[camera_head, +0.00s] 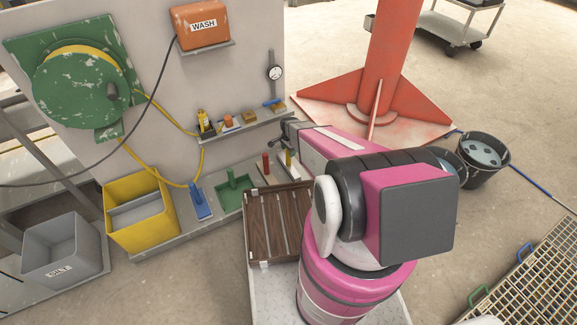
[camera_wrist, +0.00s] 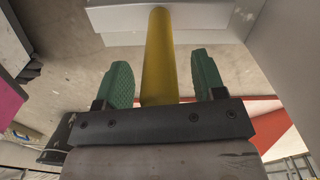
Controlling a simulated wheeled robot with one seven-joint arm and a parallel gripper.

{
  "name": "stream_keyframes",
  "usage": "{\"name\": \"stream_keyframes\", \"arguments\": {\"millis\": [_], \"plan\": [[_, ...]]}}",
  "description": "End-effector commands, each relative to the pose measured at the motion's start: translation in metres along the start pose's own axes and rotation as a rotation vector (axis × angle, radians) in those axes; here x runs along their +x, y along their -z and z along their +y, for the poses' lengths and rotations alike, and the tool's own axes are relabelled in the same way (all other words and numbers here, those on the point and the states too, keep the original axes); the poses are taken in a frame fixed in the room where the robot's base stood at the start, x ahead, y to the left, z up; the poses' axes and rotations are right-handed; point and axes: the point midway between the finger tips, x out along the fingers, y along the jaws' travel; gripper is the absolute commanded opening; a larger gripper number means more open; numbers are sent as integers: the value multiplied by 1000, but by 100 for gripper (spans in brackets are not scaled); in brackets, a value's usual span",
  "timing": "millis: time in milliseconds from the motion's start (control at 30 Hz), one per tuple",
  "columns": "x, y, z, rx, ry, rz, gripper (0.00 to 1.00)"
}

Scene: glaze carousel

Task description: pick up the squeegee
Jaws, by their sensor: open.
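A yellow handle (camera_wrist: 159,50), which I take for the squeegee's, runs between my gripper's green finger pads in the wrist view. Its far end meets a pale bar or ledge (camera_wrist: 185,37); I cannot tell whether that is the squeegee's head. My gripper (camera_wrist: 163,78) is open, one pad on each side of the handle, with a gap showing at both sides. The squeegee's lower part is hidden in the head view.
A red-handled tool (camera_head: 266,164), a green tool (camera_head: 234,187) and a blue brush-like tool (camera_head: 200,202) stand left along the low shelf. Above is a wall shelf (camera_head: 235,129) with small items. A brown slatted rack (camera_head: 268,232) lies in front. An orange-red column (camera_head: 389,60) rises behind my arm.

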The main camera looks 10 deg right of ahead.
Motion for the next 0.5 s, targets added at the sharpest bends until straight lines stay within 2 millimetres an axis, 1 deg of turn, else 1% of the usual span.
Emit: {"name": "stream_keyframes", "arguments": {"millis": [67,167,200,267,300,500], "plan": [[0,0,0,0,0,0,63],[0,0,0,0,0,0,34],[0,0,0,0,0,0,21],[0,0,0,0,0,0,2],[0,0,0,0,0,0,0],[-1,0,0,0,0,0,0]]}}
